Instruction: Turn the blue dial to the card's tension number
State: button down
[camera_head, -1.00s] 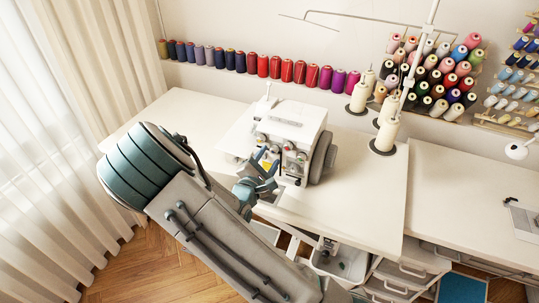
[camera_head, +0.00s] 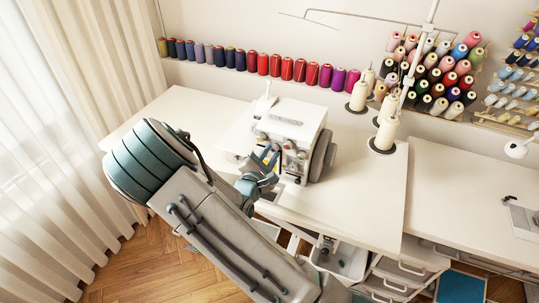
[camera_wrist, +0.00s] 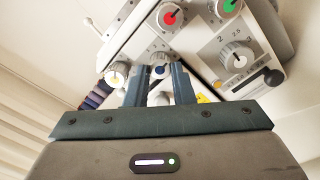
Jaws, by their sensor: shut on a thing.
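The white sewing machine (camera_head: 290,125) stands on the table and carries several dials on its front. In the wrist view the blue dial (camera_wrist: 160,71), a pale knob with a blue centre, sits between the two fingers of my gripper (camera_wrist: 159,78). My gripper is shut on it, one finger at each side. In the head view my gripper (camera_head: 267,160) is at the machine's front left, and the blue dial cannot be made out there. The dial's numbers are not readable. I cannot pick out the card in either view.
Cream thread cones (camera_head: 383,135) stand right of the machine. The white table (camera_head: 345,190) is clear in front of them.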

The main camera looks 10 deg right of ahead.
jog(key=shift+n+p, duration=1.1)
jog(key=shift+n, duration=1.4)
jog(key=c, duration=1.2)
grip_release()
jog(key=shift+c, duration=0.2)
jog(key=b+v, duration=0.2)
jog(key=v, duration=1.2)
jog(key=shift+b, duration=0.3)
